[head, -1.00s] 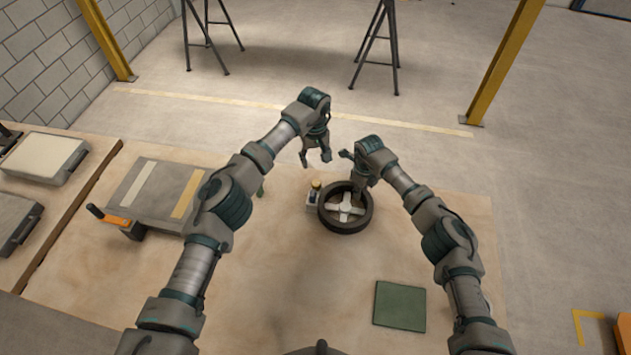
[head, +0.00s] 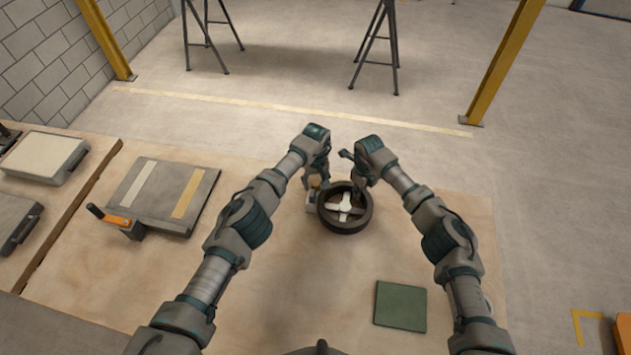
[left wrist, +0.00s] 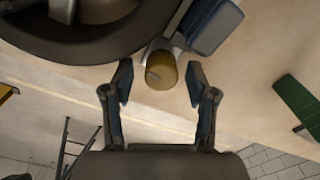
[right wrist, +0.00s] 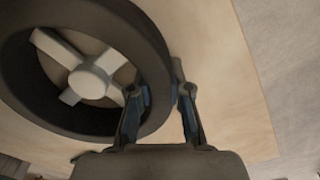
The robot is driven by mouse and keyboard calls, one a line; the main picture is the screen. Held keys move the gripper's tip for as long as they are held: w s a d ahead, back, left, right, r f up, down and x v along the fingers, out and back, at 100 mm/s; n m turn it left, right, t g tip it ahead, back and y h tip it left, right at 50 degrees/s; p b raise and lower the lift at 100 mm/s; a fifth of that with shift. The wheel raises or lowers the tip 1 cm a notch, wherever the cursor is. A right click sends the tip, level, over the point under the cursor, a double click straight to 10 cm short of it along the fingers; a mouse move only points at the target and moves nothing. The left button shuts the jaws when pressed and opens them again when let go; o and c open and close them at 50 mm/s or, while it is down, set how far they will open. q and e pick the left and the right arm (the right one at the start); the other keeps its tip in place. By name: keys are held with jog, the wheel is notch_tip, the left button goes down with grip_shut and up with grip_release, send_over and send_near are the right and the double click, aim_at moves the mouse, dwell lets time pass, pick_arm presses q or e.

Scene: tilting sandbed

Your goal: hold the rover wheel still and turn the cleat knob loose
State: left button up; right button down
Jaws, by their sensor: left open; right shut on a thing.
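The rover wheel (head: 343,222), a dark ring with pale cross spokes, lies on the sandy board. My right gripper (right wrist: 163,95) is shut on the wheel's rim, which also shows in the right wrist view (right wrist: 150,45). The cleat knob (left wrist: 161,70) is a brass-coloured cylinder beside the wheel, next to a grey-blue block (left wrist: 213,25). My left gripper (left wrist: 158,82) is open, its fingertips on either side of the knob with gaps visible. In the head view my left gripper (head: 314,184) largely covers the knob.
A green square pad (head: 400,306) lies at the front right. Bare board lies between the pad and the wheel.

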pick_arm(q)
jog(key=shift+c, duration=0.3)
grip_shut()
jog(key=shift+r+n, duration=0.1)
jog(key=shift+n, duration=2.2)
jog(key=shift+o, duration=0.3)
grip_release()
